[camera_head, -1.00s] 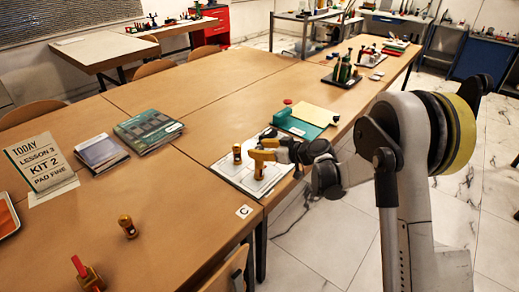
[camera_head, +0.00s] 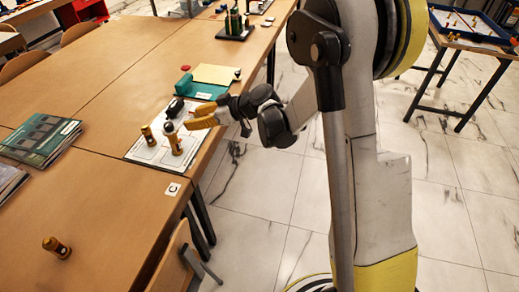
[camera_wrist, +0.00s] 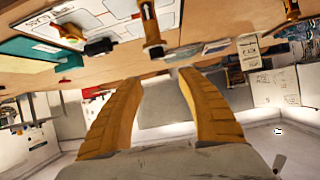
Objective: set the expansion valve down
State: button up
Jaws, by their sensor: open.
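A brass expansion valve (camera_head: 175,145) with a grey top stands upright on the white marked mat (camera_head: 140,157) at the table's edge. A similar brass fitting (camera_head: 148,135) stands beside it, to the left. My gripper (camera_head: 188,123) is open, its yellow fingers just to the right of and above the nearer valve; nothing shows between them. In the wrist view, where the table appears at the top, the valve (camera_wrist: 152,32) is beyond the spread fingertips (camera_wrist: 160,77), apart from them. I cannot read which fitting is which by label.
A black part (camera_head: 175,107) lies on the mat's far side. A green box (camera_head: 203,88) with a yellow sheet (camera_head: 216,73) is behind it. Another brass fitting (camera_head: 56,248) stands alone nearer. A book (camera_head: 40,138) is at left. Bare table lies between.

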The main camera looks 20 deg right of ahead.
jog(key=s+d+r+m+h, duration=0.2)
jog(key=s+d+m+h, duration=0.1)
jog(key=s, duration=0.7)
jog(key=s+d+r+m+h, duration=0.3)
jog(key=s+d, duration=0.2)
jog(key=s, duration=0.5)
jog(key=s+d+r+m+h, duration=0.3)
jog(key=s+d+h, duration=0.1)
jog(key=s, duration=0.7)
jog(key=shift+d+m+g, duration=0.2)
jog(key=shift+m+g, duration=0.1)
jog(key=shift+g, duration=0.1)
